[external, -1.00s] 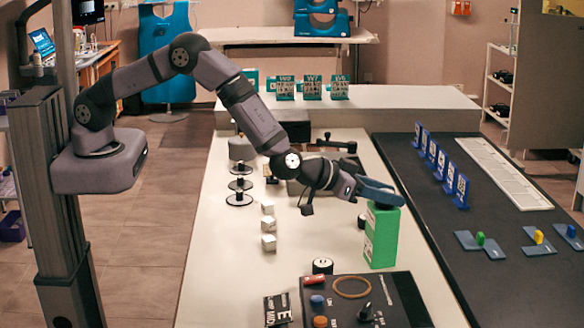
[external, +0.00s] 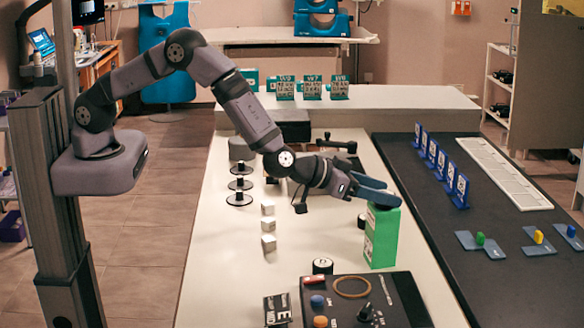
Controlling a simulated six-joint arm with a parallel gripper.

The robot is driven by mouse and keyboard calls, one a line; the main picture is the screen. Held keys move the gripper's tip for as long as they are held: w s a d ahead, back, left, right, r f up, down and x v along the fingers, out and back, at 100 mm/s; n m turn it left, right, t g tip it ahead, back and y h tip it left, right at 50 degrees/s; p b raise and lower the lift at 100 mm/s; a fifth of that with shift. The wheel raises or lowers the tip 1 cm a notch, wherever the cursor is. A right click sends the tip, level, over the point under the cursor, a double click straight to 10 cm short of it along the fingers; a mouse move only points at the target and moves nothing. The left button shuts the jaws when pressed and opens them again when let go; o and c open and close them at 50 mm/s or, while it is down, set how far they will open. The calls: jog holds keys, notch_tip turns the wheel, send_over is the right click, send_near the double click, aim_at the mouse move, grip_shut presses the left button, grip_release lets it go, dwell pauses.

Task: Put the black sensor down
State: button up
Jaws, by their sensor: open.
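My gripper (external: 385,192), with blue fingers, is open just above the top of a green box (external: 382,240). A small dark piece (external: 386,206), which looks like the black sensor, lies on the box's top under the fingertips. The fingers partly hide it, and I cannot tell whether they still touch it. The green box stands upright on the white table and has white labels on its left side.
A black control panel (external: 350,290) with knobs is at the table's front. A round black-and-white piece (external: 322,266) stands behind it. Small white cubes (external: 268,226) line the middle. A dark belt (external: 490,215) with blue stands is at right.

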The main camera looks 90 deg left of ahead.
jog(key=b+v, duration=0.2)
jog(key=v, duration=0.8)
jog(key=shift+s, duration=0.25)
jog(key=shift+r, duration=0.15)
jog(key=s+a+f+g+h, duration=0.1)
jog(key=s+a+g, duration=0.3)
jog(key=s, duration=0.7)
jog(key=s+a+f+m+g, duration=0.1)
jog(key=s+a+g, duration=0.4)
jog(key=s, duration=0.7)
jog(key=s+a+f+m+g+h, duration=0.1)
jog(key=s+a+f+g, duration=0.2)
jog(key=s, duration=0.8)
jog(key=shift+s+a+g+h, duration=0.3)
jog(key=shift+a+g, duration=0.4)
jog(key=shift+a, duration=0.3)
jog(key=shift+f, duration=0.1)
